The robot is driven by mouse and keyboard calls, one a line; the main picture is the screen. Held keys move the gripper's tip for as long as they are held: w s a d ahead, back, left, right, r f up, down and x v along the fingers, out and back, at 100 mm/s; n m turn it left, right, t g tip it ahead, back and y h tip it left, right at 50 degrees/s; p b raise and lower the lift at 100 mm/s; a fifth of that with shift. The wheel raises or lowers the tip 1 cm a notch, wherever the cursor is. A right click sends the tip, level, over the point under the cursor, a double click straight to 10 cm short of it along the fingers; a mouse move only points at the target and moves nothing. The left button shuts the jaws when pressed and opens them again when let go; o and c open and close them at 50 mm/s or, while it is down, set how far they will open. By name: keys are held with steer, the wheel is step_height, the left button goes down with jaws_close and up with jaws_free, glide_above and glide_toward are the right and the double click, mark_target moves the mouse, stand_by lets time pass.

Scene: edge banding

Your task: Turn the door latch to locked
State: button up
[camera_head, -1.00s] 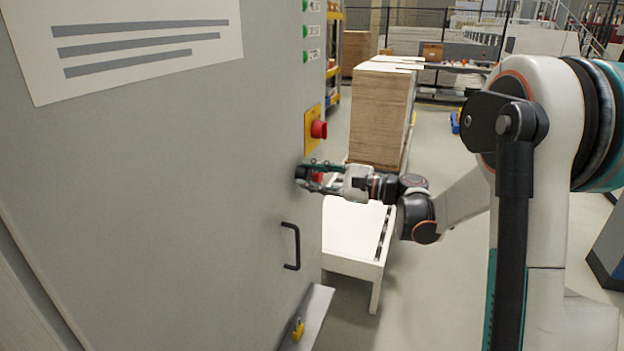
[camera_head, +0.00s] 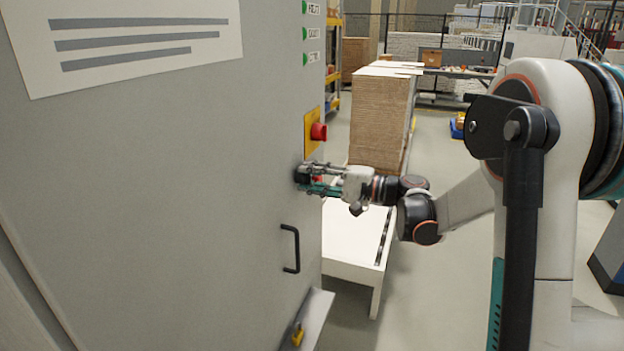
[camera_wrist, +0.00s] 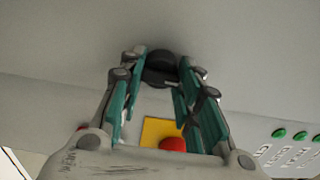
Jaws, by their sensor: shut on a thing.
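The door latch is a small round black knob (camera_head: 301,174) on the grey cabinet door, near its right edge; it also shows in the wrist view (camera_wrist: 160,68). My gripper (camera_head: 308,175) reaches it from the right, with its fingers on either side of the knob. In the wrist view the fingertips (camera_wrist: 160,62) close around the knob, which partly shows between them. The fingers hide part of it in the head view, so I cannot read its exact angle. A small red patch shows between the fingers in the head view.
A red stop button (camera_head: 318,132) on a yellow plate (camera_head: 310,140) sticks out just above my gripper. A black door handle (camera_head: 291,248) and a ledge with a yellow padlock (camera_head: 297,337) are below. A white table (camera_head: 350,235) and a board stack (camera_head: 380,115) stand behind.

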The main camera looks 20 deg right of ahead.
steer(key=shift+n, duration=0.3)
steer(key=o, duration=1.1)
steer(key=v, duration=1.2)
